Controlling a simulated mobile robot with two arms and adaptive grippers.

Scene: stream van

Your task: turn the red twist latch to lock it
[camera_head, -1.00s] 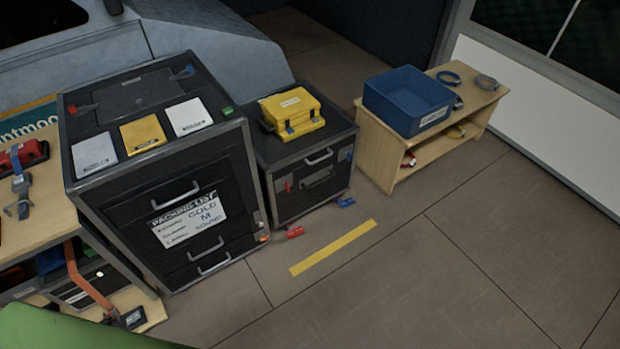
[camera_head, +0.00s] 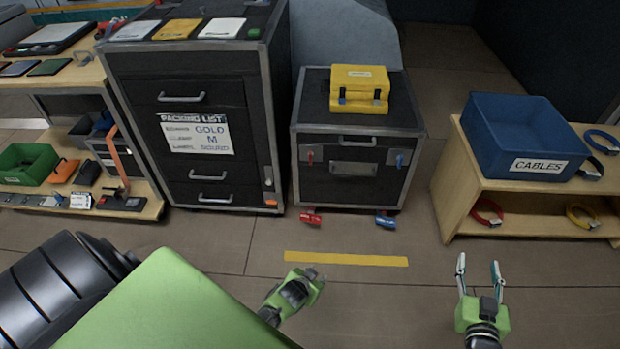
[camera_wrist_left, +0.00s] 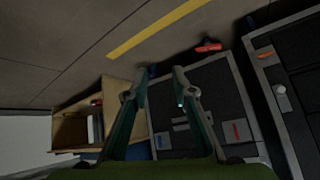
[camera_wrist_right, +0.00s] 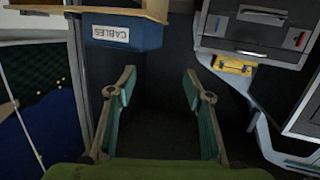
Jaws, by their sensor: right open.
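The red twist latch (camera_head: 310,155) is on the left of the front of the small black case (camera_head: 352,172); its turn angle is too small to tell. A blue latch (camera_head: 399,159) sits on the right of that front. The red latch also shows in the left wrist view (camera_wrist_left: 236,131). My left gripper (camera_head: 311,273) is low in front of the case, apart from it; its fingers are spread and empty in the left wrist view (camera_wrist_left: 157,88). My right gripper (camera_head: 479,262) is open and empty, in front of the wooden shelf and to the right of the case.
A red piece (camera_head: 310,217) and a blue piece (camera_head: 386,219) are at the case's foot. A yellow box (camera_head: 359,88) is on the case. A tall drawer cabinet (camera_head: 255,130) stands left, a wooden shelf (camera_head: 455,185) with a blue bin (camera_head: 515,135) right.

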